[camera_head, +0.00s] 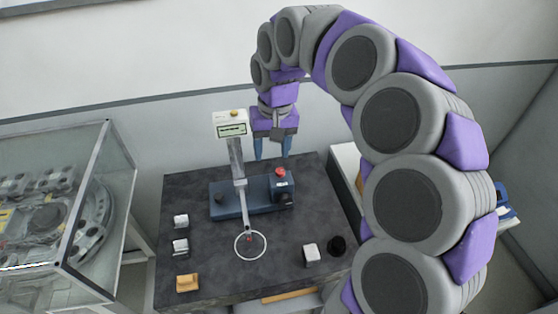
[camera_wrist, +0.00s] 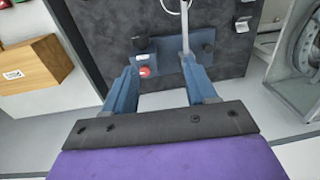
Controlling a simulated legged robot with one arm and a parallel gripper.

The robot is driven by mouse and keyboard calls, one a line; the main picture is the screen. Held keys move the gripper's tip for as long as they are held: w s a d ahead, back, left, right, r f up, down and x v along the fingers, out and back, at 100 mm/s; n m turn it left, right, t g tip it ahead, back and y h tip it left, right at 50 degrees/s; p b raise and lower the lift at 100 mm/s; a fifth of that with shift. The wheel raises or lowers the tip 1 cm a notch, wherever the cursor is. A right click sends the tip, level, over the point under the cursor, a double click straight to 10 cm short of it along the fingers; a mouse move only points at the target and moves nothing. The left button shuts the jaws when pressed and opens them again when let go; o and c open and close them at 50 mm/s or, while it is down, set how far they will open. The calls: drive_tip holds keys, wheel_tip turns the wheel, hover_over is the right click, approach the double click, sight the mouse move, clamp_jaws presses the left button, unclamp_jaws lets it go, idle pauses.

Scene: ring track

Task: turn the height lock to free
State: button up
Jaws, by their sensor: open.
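The device has a blue base (camera_head: 255,210), an upright column (camera_head: 236,158) with a small display head (camera_head: 232,125), and a thin arm ending in a white ring (camera_head: 250,246). A red button (camera_head: 280,171) sits on a dark block at the base's right. A dark knob (camera_head: 218,199) is at the base's left. I cannot tell which part is the height lock or its setting. My gripper (camera_head: 272,152) is open and empty, fingers down, above and behind the base's right side. In the wrist view the red button (camera_wrist: 144,71) shows between my fingers (camera_wrist: 160,72), nearer the left one.
A glass case (camera_head: 65,205) stands left. A wooden box (camera_wrist: 32,65) shows in the wrist view. Table right of the ring is partly clear.

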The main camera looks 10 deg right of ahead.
sight(280, 170)
drive_tip(key=w+d+f+m+p, duration=0.25)
drive_tip(key=w+d, duration=0.25)
drive_tip(key=w, duration=0.6)
drive_tip(key=shift+m+h, duration=0.35)
drive_tip(key=shift+h, duration=0.05)
drive_tip(key=f, duration=0.5)
drive_tip(key=f+b, duration=0.1)
drive_tip(key=f, duration=0.5)
drive_tip(key=f+b, duration=0.1)
drive_tip(key=f, duration=0.4)
drive_tip(key=shift+s+a+f, duration=0.25)
drive_tip(key=shift+f, duration=0.15)
drive_tip(key=shift+c, duration=0.3)
clamp_jaws()
